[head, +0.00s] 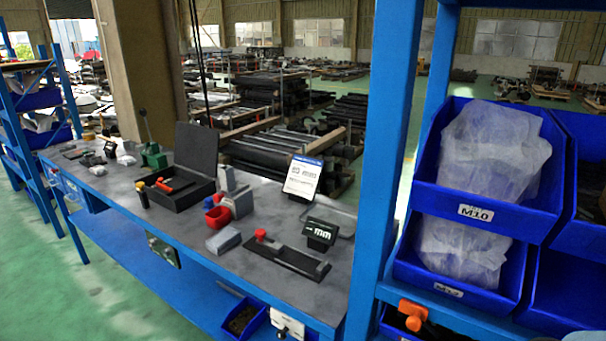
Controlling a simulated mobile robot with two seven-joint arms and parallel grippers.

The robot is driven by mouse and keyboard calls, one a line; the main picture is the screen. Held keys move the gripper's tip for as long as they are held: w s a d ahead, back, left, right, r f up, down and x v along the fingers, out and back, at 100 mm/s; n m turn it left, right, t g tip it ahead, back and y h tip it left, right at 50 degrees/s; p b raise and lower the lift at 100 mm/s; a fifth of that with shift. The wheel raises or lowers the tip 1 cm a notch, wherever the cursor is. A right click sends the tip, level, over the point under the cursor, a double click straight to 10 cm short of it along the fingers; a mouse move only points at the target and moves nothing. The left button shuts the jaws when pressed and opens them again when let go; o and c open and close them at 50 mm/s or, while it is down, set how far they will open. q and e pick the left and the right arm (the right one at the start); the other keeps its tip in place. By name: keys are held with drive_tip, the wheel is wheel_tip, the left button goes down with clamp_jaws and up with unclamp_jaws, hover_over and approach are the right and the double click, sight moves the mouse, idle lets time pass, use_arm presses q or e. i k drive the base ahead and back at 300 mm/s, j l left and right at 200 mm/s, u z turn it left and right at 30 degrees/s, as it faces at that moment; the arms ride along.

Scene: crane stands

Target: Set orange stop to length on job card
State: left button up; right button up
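A white job card (303,176) with a blue header stands tilted on a black holder on the grey workbench (315,270). Its writing is too small to read. In front of it, a dark flat rail (289,262) lies near the bench's front edge, with a red-orange knob (261,235) at its left end. A small black display (320,234) marked "mm" stands behind the rail. I cannot tell whether this knob is the orange stop. An orange block (412,309) with a dark part sits low at the right, below the blue bins. Neither of my grippers is in view.
An open black case (180,190) holds orange and dark items. A red cup (217,217), grey blocks (223,241) and a green tool (153,155) stand on the bench. A blue post (383,170) and bins, one labelled M10 (476,212), close off the right.

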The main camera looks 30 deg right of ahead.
sight(161, 184)
drive_tip(key=i+j+z, duration=0.1)
drive_tip(key=z, duration=0.3)
drive_tip(key=i+j+z, duration=0.1)
drive_tip(key=z, duration=0.25)
drive_tip(key=j+z, duration=0.2)
drive_tip(key=z, duration=0.2)
drive_tip(key=i+j+z, duration=0.2)
drive_tip(key=j, duration=0.25)
drive_tip(key=j+z, duration=0.25)
drive_tip(key=j, duration=0.2)
drive_tip(key=i+j+z, duration=0.15)
drive_tip(key=j, duration=0.75)
drive_tip(key=j+z, duration=0.15)
drive_tip(key=j, duration=2.55)
drive_tip(key=i+z, duration=0.05)
drive_tip(key=i, duration=0.05)
